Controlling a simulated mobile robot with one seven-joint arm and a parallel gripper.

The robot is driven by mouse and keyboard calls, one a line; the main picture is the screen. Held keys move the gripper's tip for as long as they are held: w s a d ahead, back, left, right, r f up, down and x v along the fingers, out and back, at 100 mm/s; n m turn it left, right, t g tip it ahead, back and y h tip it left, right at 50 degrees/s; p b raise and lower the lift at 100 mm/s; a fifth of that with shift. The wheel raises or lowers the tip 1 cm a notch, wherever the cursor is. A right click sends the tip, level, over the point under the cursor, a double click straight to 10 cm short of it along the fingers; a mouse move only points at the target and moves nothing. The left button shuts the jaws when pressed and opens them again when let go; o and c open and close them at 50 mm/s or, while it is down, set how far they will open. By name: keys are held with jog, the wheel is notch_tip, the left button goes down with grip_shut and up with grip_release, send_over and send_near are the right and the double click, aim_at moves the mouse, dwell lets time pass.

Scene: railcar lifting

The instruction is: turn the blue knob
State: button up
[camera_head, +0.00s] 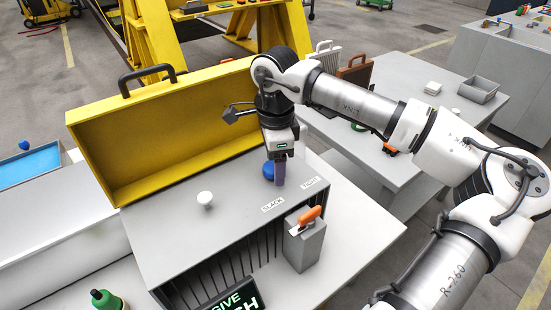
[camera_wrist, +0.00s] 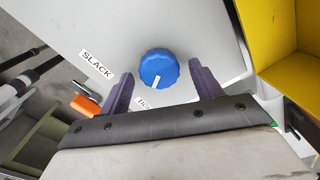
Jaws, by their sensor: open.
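The blue knob (camera_head: 268,170) sits on the grey top of a box with an open yellow lid. In the wrist view the round, ridged knob (camera_wrist: 159,66) has a white mark pointing roughly toward the partly hidden TIGHT label (camera_wrist: 145,102). The SLACK label (camera_wrist: 96,65) is to its left. My gripper (camera_head: 279,181) points down at the knob, its purple fingers apart. In the wrist view the open fingers (camera_wrist: 161,72) appear on either side of the knob; I cannot tell whether they touch it.
A white knob (camera_head: 205,199) stands on the same grey top (camera_head: 165,235). An orange-handled lever (camera_head: 310,215) on a grey block is at the front right. The raised yellow lid (camera_head: 165,130) stands behind. A green-topped object (camera_head: 104,299) is at the front left.

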jog(key=c, duration=1)
jog(key=shift+f+m+b, duration=0.1)
jog(key=shift+m+b, duration=0.2)
jog(key=shift+b, duration=0.1)
jog(key=shift+f+m+b, duration=0.1)
jog(key=shift+m+b, duration=0.8)
jog(key=shift+b, duration=0.05)
jog(key=shift+s+m+b, duration=0.1)
jog(key=shift+m+b, duration=1.2)
jog(key=shift+m, duration=0.6)
jog(key=shift+r, duration=0.2)
jog(key=o, duration=1)
